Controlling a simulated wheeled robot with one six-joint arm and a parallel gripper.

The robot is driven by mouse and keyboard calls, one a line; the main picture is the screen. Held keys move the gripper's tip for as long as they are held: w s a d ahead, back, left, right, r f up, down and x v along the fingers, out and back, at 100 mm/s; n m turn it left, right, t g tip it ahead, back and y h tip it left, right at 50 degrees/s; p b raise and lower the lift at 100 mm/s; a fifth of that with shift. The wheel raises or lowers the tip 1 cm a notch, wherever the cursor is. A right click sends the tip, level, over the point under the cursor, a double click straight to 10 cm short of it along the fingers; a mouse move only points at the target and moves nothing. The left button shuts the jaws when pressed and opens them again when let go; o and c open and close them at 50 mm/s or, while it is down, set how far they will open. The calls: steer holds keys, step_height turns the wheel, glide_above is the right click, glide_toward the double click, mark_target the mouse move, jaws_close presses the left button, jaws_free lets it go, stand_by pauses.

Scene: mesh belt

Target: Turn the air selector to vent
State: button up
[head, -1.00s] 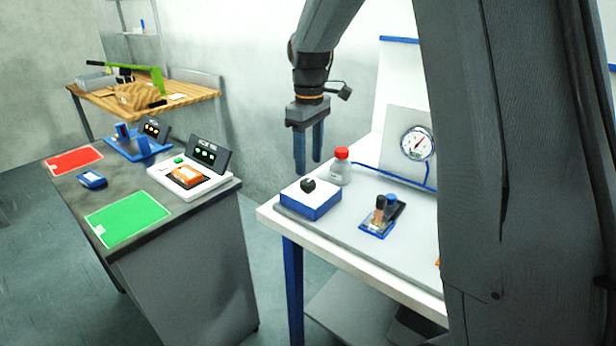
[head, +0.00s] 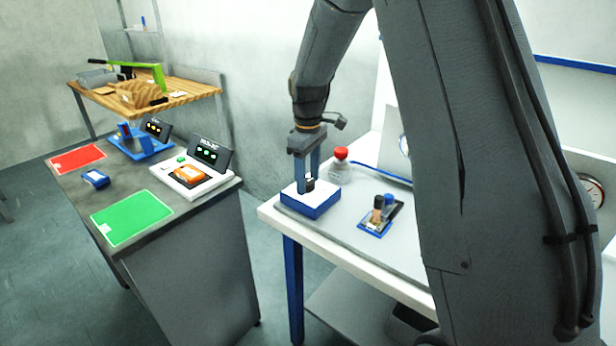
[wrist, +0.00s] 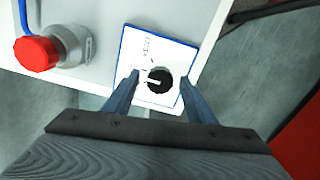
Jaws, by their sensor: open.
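The air selector is a white-topped box with blue sides (head: 313,208) at the near left corner of the white table. Its black knob (wrist: 159,80) has a white pointer line that points left in the wrist view. Lettering is printed on the plate above the knob; one word looks like "VENT", the rest is too small to read. My gripper (head: 307,186) points down over the box. Its fingers (wrist: 158,88) are open, one on each side of the knob, with a gap showing on both sides. In the head view the fingers partly hide the knob.
A small blue stand with dark and brown pieces (head: 380,216) is to the right. The grey bench (head: 190,265) with mats and devices stands apart at left.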

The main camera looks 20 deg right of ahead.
steer(key=shift+c, duration=0.2)
steer(key=c, duration=1)
steer(key=shift+m, duration=0.3)
steer(key=m, duration=0.4)
steer(key=shift+w+r+m, duration=0.1)
steer(key=shift+m, duration=2)
steer(key=o, duration=1)
